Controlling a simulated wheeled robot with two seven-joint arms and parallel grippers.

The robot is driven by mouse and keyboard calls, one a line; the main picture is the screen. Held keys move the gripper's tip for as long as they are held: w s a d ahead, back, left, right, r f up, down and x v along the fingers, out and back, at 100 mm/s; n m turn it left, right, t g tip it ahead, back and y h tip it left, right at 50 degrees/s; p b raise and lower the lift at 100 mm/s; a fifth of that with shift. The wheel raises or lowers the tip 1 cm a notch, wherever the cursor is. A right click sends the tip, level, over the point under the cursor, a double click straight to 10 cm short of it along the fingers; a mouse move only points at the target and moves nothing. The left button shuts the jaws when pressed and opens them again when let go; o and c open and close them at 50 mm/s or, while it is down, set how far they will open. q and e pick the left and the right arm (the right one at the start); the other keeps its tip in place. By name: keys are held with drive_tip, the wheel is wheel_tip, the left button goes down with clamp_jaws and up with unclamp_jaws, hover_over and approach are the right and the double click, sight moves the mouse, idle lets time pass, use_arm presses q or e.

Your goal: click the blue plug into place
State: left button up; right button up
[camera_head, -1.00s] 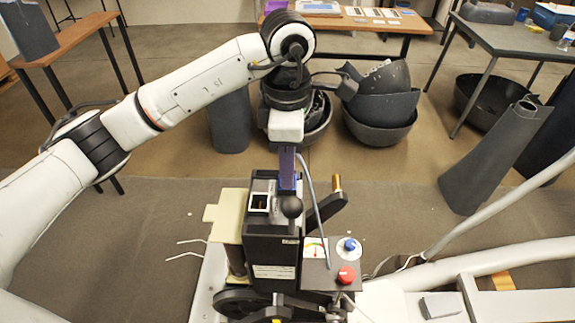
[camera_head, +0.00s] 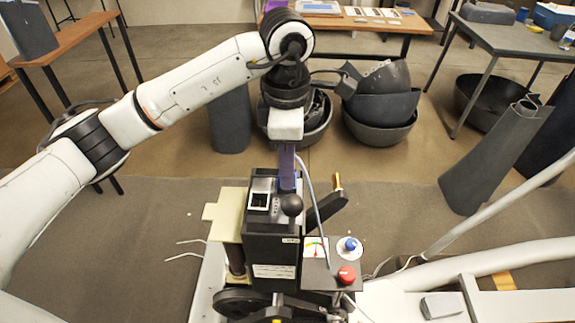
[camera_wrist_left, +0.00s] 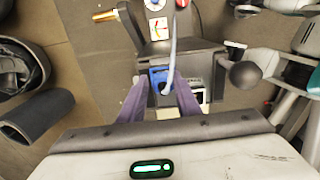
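The blue plug (camera_wrist_left: 159,76) shows in the left wrist view between the purple fingers of my left gripper (camera_wrist_left: 160,90). The fingers look closed on its sides, and a grey cable (camera_wrist_left: 172,45) runs from it. In the head view my left gripper (camera_head: 287,172) points down behind the top of the black machine box (camera_head: 268,242), close to it. My right gripper is not in view.
A black ball knob (camera_head: 291,205) stands close to the fingers. A dark lever (camera_head: 325,207), a gauge (camera_head: 315,247), a blue knob (camera_head: 350,244) and a red button (camera_head: 346,274) are nearby. Dark bowls (camera_head: 382,105) lie on the floor behind.

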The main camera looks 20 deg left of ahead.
use_arm(q)
drive_tip(key=shift+s+d+f, duration=0.1)
drive_tip(key=shift+s+f, duration=0.3)
drive_tip(key=r, duration=1.1)
drive_tip(key=shift+w, duration=0.3)
